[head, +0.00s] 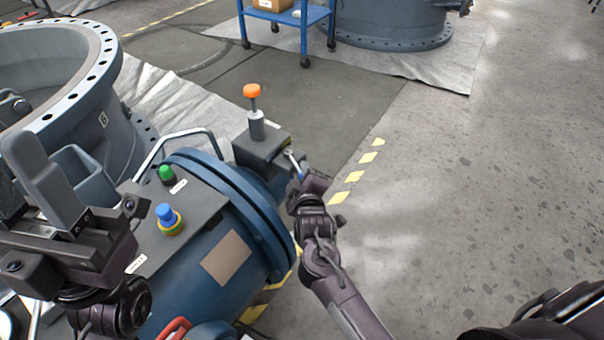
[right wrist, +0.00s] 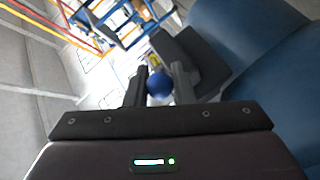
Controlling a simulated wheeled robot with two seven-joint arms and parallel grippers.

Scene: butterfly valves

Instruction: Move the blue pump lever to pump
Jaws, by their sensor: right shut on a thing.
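The blue pump lever has a grey metal arm (head: 293,158) that comes out of a dark grey block (head: 262,147) on the end of the blue machine (head: 185,255). Its blue ball knob (right wrist: 159,86) sits between the two fingers of my right gripper (right wrist: 156,88) in the right wrist view. In the head view my right gripper (head: 301,178) is shut on the lever's end, and the knob is mostly hidden by it. My left gripper (head: 52,152) stands over the left part of the machine, with a gap between its fingers and nothing seen in it.
An orange-topped plunger (head: 252,92) stands on the block, close to the lever. A green button (head: 166,173) and a blue button (head: 166,215) are on the machine's top panel. A large grey flanged valve body (head: 108,128) is at left. Open floor (head: 480,200) lies to the right.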

